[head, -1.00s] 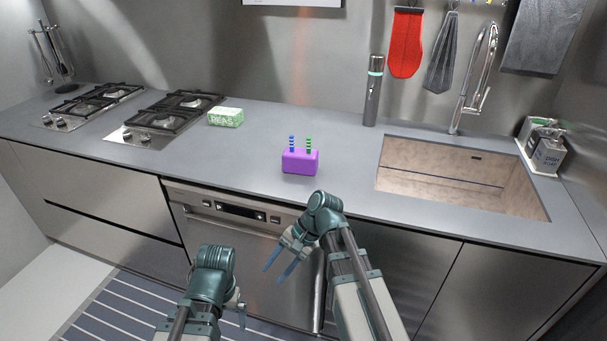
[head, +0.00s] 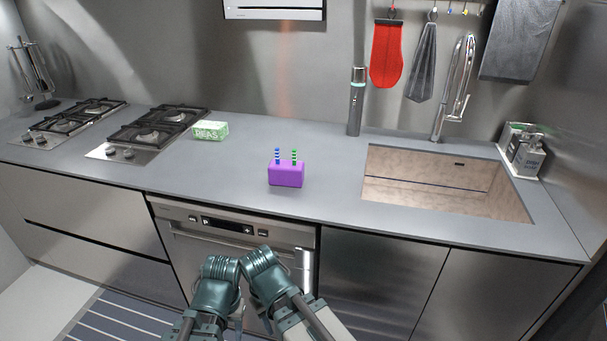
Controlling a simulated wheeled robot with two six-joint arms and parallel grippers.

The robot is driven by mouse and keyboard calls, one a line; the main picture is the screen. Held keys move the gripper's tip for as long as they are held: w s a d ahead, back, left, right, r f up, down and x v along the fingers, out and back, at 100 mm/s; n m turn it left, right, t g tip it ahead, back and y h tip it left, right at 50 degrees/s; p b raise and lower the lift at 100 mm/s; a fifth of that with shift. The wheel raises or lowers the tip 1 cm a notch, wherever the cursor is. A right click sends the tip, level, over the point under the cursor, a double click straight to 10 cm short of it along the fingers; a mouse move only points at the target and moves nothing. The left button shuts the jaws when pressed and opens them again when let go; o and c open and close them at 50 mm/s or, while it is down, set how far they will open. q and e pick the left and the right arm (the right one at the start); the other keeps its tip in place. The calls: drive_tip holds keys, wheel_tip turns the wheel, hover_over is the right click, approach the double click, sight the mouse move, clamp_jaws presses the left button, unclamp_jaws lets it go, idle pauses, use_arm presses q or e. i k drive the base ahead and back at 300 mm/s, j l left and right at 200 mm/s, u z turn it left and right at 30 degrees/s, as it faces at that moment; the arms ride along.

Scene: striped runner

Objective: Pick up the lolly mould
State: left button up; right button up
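The purple lolly mould (head: 286,174) stands upright on the grey counter, left of the sink. A blue-striped stick (head: 277,156) and a green-striped stick (head: 294,156) rise from its top. My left gripper (head: 240,314) is low in front of the dishwasher, below the counter edge and well apart from the mould. Its fingers are mostly hidden by my arm. My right gripper (head: 266,322) is beside it, also low and mostly hidden behind my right wrist. I cannot tell how far either is open. Nothing touches the mould.
A green peas box (head: 210,130) lies left of the mould, by the gas hobs (head: 150,132). A dark flask (head: 356,102) stands behind, to its right. The sink (head: 445,182) opens at the right. The counter around the mould is clear.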

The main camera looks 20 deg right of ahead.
sight(283, 175)
drive_tip(key=j+z, duration=0.15)
drive_tip(key=z, duration=0.3)
drive_tip(key=i+j+z, duration=0.1)
drive_tip(key=z, duration=0.35)
drive_tip(key=j+z, duration=0.2)
drive_tip(key=z, duration=0.3)
drive_tip(key=j+z, duration=0.2)
drive_tip(key=j, duration=0.2)
drive_tip(key=k+j+z, duration=0.15)
drive_tip(key=j, duration=0.2)
drive_tip(key=k+j+z, duration=0.2)
drive_tip(key=j, duration=0.2)
drive_tip(key=k+j+z, duration=0.15)
drive_tip(key=j, duration=0.2)
drive_tip(key=k+j, duration=0.1)
drive_tip(key=j, duration=0.45)
drive_tip(key=k, duration=0.05)
